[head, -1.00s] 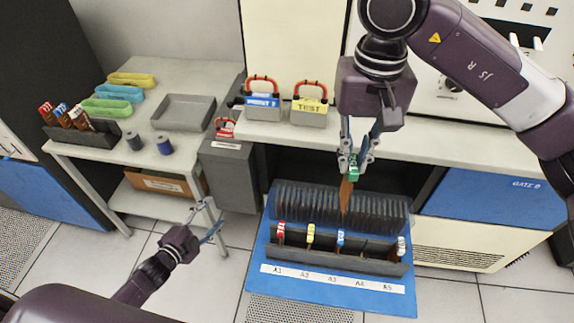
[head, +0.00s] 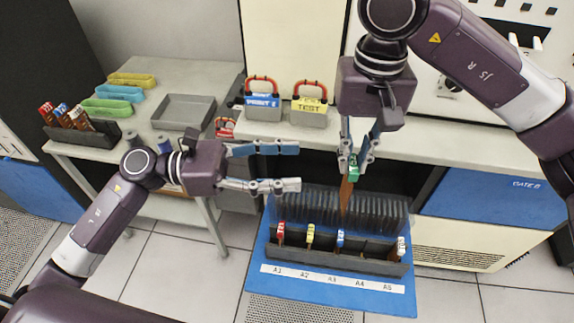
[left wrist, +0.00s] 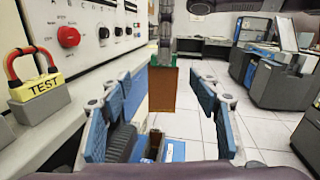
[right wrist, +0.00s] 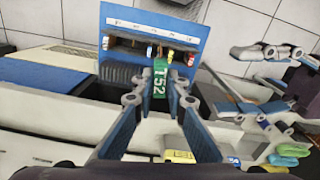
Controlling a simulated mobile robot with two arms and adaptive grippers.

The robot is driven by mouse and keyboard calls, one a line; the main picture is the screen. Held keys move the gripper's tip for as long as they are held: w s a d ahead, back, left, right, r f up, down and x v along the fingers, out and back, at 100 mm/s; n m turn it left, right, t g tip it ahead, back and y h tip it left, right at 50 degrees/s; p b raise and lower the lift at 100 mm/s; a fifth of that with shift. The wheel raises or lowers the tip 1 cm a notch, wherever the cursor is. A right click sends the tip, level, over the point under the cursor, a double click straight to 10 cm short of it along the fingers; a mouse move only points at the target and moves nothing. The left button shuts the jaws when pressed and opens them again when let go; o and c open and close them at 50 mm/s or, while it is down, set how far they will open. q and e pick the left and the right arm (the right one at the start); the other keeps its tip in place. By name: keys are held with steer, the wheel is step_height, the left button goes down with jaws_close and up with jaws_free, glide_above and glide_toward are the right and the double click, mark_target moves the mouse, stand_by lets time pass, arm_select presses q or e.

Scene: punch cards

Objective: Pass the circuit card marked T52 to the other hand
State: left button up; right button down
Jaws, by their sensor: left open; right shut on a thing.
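The circuit card (head: 346,190) has a green top marked T52, readable in the right wrist view (right wrist: 159,79), and a brown board hanging down. My right gripper (head: 356,164) is shut on its green top and holds it above the slotted rack (head: 338,266). My left gripper (head: 298,166) is open and empty, pointing right, level with the card and a little left of it. In the left wrist view the card (left wrist: 162,90) shows upright between the open fingers, farther off, and the fingers do not touch it.
The rack, labelled A1 to A5, holds red, yellow, blue and white-topped cards. Two padlock-like blocks (head: 263,104) (head: 309,108) stand on the bench behind. A grey tray (head: 184,112) and a holder of several cards (head: 84,131) are on the left table.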

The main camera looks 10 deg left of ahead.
mark_target(355, 169)
arm_select(q)
steer(key=shift+m, duration=0.6)
steer(key=x, duration=0.8)
steer(key=s+x, duration=0.1)
steer(key=x, duration=0.3)
steer(key=shift+d+f, duration=0.1)
steer(key=shift+d, duration=0.2)
